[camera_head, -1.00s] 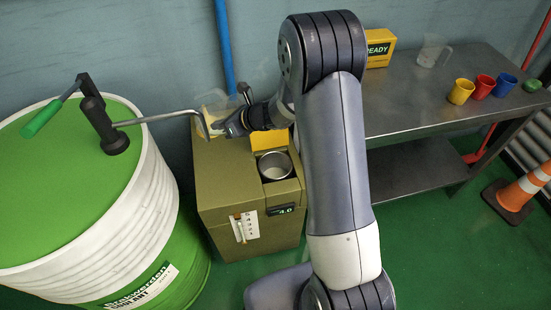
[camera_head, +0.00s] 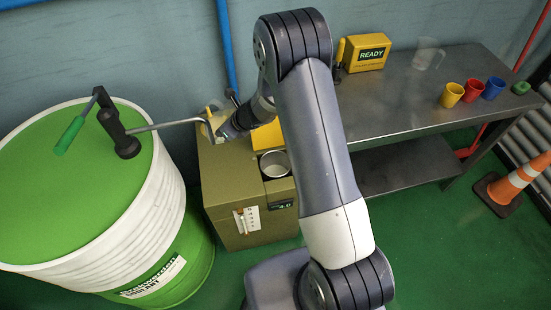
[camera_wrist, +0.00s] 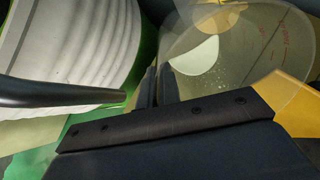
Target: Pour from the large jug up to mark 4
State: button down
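A clear jug (camera_head: 214,118) with pale yellowish contents is by the bent spout, above the back left of the olive box (camera_head: 222,185). In the wrist view the jug (camera_wrist: 275,50) is close, with red marks on its wall. My gripper (camera_wrist: 157,88) has its dark fingers close together at the jug's side and appears shut on its handle, which is mostly hidden. In the head view my gripper (camera_head: 228,130) is right of the jug. The box has a round metal opening (camera_head: 274,164), a white marked gauge (camera_head: 247,220) and a display (camera_head: 282,204) that seems to read 4.0.
A green and white drum (camera_head: 120,210) with a crank pump (camera_head: 118,135) and spout stands left. On the metal bench (camera_head: 390,105) are a yellow READY box (camera_head: 364,53), another clear jug (camera_head: 427,55) and yellow, red and blue cups. A traffic cone (camera_head: 508,188) stands right.

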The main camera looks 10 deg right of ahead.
aim_at(218, 124)
jog(key=shift+a+r+g+h+p, duration=0.15)
jog(key=shift+r+g+h+p, duration=0.3)
jog(key=shift+p, duration=1.65)
jog(key=shift+p, duration=0.5)
jog(key=shift+a+r+h+p, duration=0.15)
jog(key=shift+r+h+p, duration=0.25)
jog(key=shift+p, duration=0.85)
jog(key=r+p, duration=0.1)
jog(key=p, duration=0.2)
jog(key=shift+w+a+r, duration=0.1)
jog(key=shift+w+r, duration=0.05)
jog(key=shift+w, duration=0.05)
jog(key=shift+a+r+g+h+p, duration=0.15)
jog(key=shift+r+g+h+p, duration=0.15)
jog(key=shift+r+p, duration=0.6)
jog(key=shift+w+a+r+h+b, duration=0.15)
jog(key=shift+a+r+h+b, duration=0.2)
jog(key=shift+r+b, duration=0.1)
jog(key=shift+r+g, duration=0.15)
jog(key=shift+g, duration=0.2)
